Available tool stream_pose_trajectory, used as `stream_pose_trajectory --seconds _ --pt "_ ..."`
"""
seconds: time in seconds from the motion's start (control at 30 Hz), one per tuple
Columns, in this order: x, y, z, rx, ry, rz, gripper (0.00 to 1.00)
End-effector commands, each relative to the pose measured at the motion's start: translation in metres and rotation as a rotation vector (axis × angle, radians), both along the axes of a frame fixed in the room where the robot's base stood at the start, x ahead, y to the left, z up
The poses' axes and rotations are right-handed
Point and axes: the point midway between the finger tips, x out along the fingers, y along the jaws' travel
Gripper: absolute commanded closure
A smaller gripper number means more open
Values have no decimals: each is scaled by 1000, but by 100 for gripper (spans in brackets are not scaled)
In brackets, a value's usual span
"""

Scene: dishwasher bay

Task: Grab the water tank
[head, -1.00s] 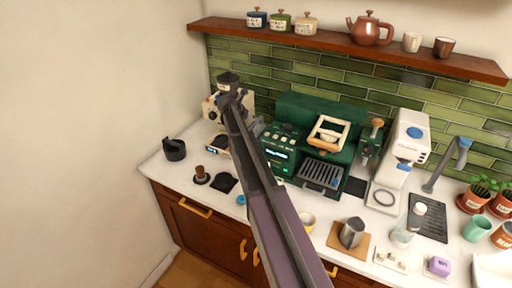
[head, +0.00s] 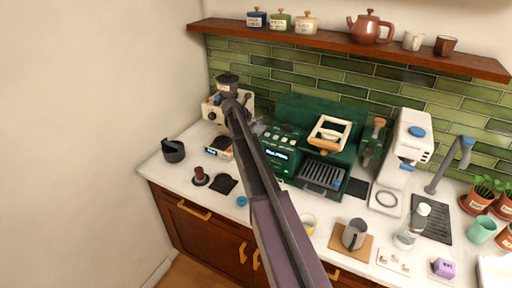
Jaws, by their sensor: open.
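I cannot pick out a water tank with certainty in the head view. A green espresso machine (head: 283,150) stands against the tiled wall, with a lit display and a drip grate. To its right is a tall white machine (head: 408,150) with a blue disc on top. My arm reaches from the bottom centre up and left, across the green machine's left side. My gripper (head: 247,120) is at its far end, by a small cream machine with a dark top (head: 213,110). The gripper is open, mostly hidden behind my own arm, and I see nothing held in it.
A wooden shelf (head: 350,47) with jars and a teapot runs above.

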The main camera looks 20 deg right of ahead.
Motion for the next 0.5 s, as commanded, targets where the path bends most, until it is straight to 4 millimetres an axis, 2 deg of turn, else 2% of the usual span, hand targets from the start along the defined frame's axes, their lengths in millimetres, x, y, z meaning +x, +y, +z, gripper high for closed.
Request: stream_pose_trajectory --seconds 0.03,0.2,0.5 --pt "2 -3 -8 0 -1 -1 35" --pt "7 -13 -18 0 0 1 35" --pt "9 -18 -22 0 0 1 35"
